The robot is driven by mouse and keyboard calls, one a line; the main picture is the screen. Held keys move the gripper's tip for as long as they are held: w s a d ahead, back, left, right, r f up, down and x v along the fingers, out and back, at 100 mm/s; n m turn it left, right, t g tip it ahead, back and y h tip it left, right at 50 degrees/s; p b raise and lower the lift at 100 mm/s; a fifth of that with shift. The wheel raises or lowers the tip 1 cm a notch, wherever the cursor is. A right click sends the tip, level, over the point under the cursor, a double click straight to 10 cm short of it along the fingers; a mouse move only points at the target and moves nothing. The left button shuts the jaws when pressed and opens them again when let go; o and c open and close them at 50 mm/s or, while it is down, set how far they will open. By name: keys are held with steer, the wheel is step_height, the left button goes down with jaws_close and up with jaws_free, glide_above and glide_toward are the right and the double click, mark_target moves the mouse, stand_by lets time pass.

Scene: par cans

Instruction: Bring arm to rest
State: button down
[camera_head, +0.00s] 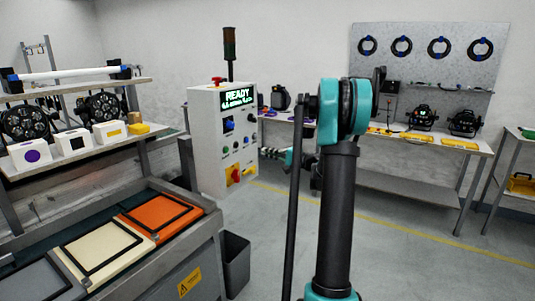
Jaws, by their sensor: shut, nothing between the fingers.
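My arm (337,210) stands upright right of centre, a dark link with a teal elbow joint (340,108) at its top. Behind it, a thinner teal and dark wrist section points left. My gripper (266,153) shows small at its left end, near the right side of a white control box (238,140) in the picture. It is shut and holds nothing. Whether it touches the box cannot be told from this view. Part of the wrist is hidden behind the arm.
A workbench at left holds orange (160,217), cream (103,250) and grey panels. Two dark par cans (103,108) stand on a shelf above. A grey bin (236,262) is on the floor. Another bench (400,186) lines the back wall. Floor at right is clear.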

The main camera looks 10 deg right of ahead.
steer(key=s+a+f+n+g+h, duration=0.25)
steer(key=s+a+f, duration=0.3)
steer(key=s, duration=0.35)
steer(key=s+a+f+n+g+h, duration=0.2)
steer(key=s+a+f+g, duration=0.15)
steer(key=s+a, duration=0.4)
steer(key=s+d+f+n+g+h, duration=0.1)
steer(key=s+f, duration=0.3)
steer(key=s, duration=0.4)
steer(key=s+d+f+n+h, duration=0.2)
steer(key=s+d+f+h, duration=0.2)
steer(key=s, duration=0.5)
steer(key=s+d+f+n+g+h, duration=0.1)
steer(key=s+d+f+h, duration=0.2)
steer(key=s, duration=0.5)
steer(key=shift+s+d+f+g, duration=0.25)
steer(key=shift+f+g, duration=0.05)
steer(key=shift+f, duration=0.15)
steer(key=shift+n, duration=0.25)
